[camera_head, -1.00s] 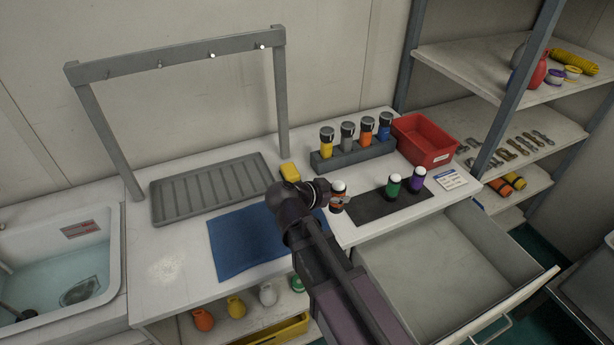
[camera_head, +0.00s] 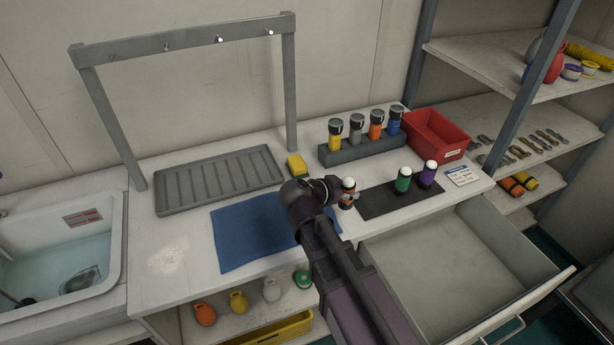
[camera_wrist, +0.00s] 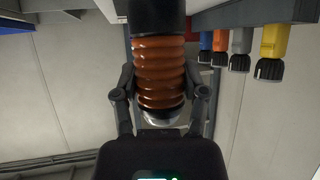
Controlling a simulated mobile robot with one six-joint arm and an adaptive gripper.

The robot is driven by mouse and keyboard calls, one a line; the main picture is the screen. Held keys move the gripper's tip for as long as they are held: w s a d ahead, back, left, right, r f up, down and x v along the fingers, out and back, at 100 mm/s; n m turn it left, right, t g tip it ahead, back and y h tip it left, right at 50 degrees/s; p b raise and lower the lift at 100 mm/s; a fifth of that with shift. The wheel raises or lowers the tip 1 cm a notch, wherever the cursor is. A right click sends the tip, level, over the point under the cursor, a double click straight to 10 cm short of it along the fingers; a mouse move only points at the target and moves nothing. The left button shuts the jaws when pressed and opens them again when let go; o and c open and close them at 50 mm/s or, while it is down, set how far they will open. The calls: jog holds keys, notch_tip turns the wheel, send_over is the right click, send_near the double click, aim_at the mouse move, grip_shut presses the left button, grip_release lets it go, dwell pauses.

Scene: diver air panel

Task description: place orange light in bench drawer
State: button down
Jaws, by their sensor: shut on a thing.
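The orange light (camera_head: 347,195), with a white dome top, is upright at the left end of the dark mat (camera_head: 375,204). My gripper (camera_head: 340,193) is shut on it from the left. In the wrist view, the light's ribbed orange body (camera_wrist: 160,75) sits between both fingers, with its clear dome low in the picture and its black end at the top. I cannot tell whether its base touches the bench. The bench drawer (camera_head: 527,316) is pulled open below the bench, right of my arm; its visible floor is empty.
A green light (camera_head: 403,180) and a purple light (camera_head: 427,175) stand right of the held one. Behind are a rack (camera_head: 362,150) of several torches and a red bin (camera_head: 437,140). A yellow sponge (camera_head: 297,165) and blue cloth (camera_head: 255,232) lie left.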

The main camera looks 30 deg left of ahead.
jog(key=shift+w, duration=0.1)
jog(key=w+a, duration=0.3)
jog(key=w+a+f+b, duration=0.1)
jog(key=w+a, duration=0.2)
jog(key=w, duration=0.1)
jog(key=w+a, duration=0.3)
jog(key=w, duration=0.1)
jog(key=shift+w+f, duration=0.15)
jog(key=shift+w, duration=0.05)
jog(key=shift+w, duration=0.1)
jog(key=shift+w+a, duration=0.15)
jog(key=shift+w+a+f+b, duration=0.2)
jog(key=shift+w+f+b, duration=0.1)
jog(key=shift+f+b, duration=1.55)
jog(key=shift+b, duration=0.15)
jog(key=shift+f, duration=0.15)
jog(key=shift+c, duration=0.6)
grip_release()
